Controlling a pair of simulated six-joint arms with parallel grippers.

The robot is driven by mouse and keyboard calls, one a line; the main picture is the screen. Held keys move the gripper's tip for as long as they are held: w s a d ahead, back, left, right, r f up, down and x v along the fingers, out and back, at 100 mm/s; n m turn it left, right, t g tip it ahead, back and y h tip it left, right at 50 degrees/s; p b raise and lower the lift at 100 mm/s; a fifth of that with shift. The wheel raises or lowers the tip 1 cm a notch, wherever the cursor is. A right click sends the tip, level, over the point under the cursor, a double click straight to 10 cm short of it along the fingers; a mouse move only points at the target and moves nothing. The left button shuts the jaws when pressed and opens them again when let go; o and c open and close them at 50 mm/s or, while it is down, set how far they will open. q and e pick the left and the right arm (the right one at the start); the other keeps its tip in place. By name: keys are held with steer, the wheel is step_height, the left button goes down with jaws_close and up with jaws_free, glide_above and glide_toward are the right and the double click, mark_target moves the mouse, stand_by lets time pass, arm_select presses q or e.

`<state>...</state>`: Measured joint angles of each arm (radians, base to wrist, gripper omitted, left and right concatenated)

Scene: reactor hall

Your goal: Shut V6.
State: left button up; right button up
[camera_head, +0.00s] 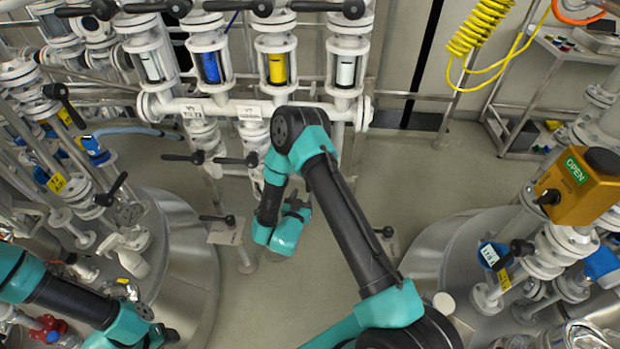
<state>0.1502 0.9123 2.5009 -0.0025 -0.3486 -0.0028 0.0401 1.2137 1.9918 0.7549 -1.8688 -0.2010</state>
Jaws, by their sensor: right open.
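Two small white tags hang on the horizontal white manifold pipe, a left tag (194,112) and a right tag (249,112). The right tag seems to read V7; the left is too small to read surely, so I cannot tell which valve is V6. Below the tags sit a left black lever (185,158) and a right black lever (237,160), both roughly level. My right gripper (296,205) is open, right of and below the right lever and apart from it. My right arm hides part of the pipework there. My left arm shows at lower left; its gripper does not show.
Sight glasses with blue (210,67) and yellow (277,68) filling stand above the manifold. An orange actuator marked OPEN (578,190) stands at right. A yellow coiled hose (480,25) hangs at the top.

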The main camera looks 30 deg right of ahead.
steer(key=x, duration=0.9)
steer(key=shift+w, duration=0.1)
jaws_close()
